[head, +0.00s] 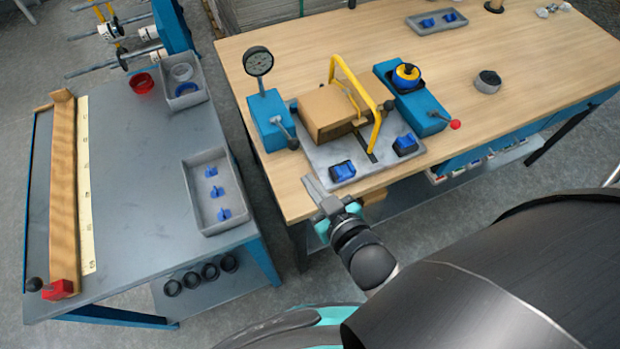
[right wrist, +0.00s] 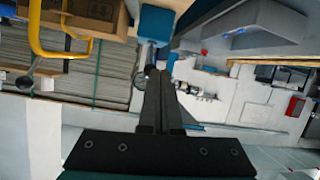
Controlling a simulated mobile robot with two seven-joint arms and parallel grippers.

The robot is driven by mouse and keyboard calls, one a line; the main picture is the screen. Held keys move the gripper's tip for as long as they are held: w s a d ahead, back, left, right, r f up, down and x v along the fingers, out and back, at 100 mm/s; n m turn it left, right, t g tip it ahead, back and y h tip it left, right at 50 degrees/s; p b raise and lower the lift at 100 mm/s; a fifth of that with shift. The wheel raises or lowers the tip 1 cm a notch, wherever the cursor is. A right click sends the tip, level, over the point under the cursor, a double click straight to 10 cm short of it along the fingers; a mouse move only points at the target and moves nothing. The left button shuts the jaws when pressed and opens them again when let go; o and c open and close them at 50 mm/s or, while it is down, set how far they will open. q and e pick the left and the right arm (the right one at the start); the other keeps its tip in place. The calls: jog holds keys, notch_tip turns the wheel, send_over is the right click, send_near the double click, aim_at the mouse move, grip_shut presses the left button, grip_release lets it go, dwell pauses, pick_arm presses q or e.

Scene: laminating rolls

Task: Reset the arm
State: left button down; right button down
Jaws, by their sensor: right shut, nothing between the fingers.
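My right gripper (head: 314,186) is near the front edge of the wooden workbench (head: 290,185), just beside the near corner of the grey metal plate (head: 330,172). I cannot tell its exact height over the edge. In the right wrist view its two dark fingers (right wrist: 160,88) lie together with nothing between them. My left gripper does not show in the head view.
On the plate stand a cardboard box (head: 325,112) and a yellow handle (head: 357,90). A blue gauge stand (head: 268,118) is left of it, a blue fixture (head: 418,105) right. A grey table (head: 130,200) with a tray (head: 236,220) stands left, across a floor gap.

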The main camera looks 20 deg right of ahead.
dwell(0.7)
jog(key=s+d+f+g+b, duration=0.1)
jog(key=s+f+g+b, duration=0.35)
jog(key=f, duration=0.75)
jog(key=s+d+f+g+b, duration=0.1)
jog(key=s+f+g, duration=0.1)
jog(key=s+f, duration=0.8)
jog(key=s+d+f+g+b, duration=0.1)
jog(key=s+f+g+b, duration=0.2)
jog(key=f, duration=1.2)
jog(key=s+d+f+g+h+b, duration=0.1)
jog(key=s+d+f+g+b, duration=0.1)
jog(key=s+f, duration=0.5)
jog(key=s+d+g, duration=0.1)
jog(key=s, duration=0.2)
jog(key=shift+s+d+f, duration=0.2)
jog(key=shift+s+f, duration=0.1)
jog(key=shift+f, duration=0.1)
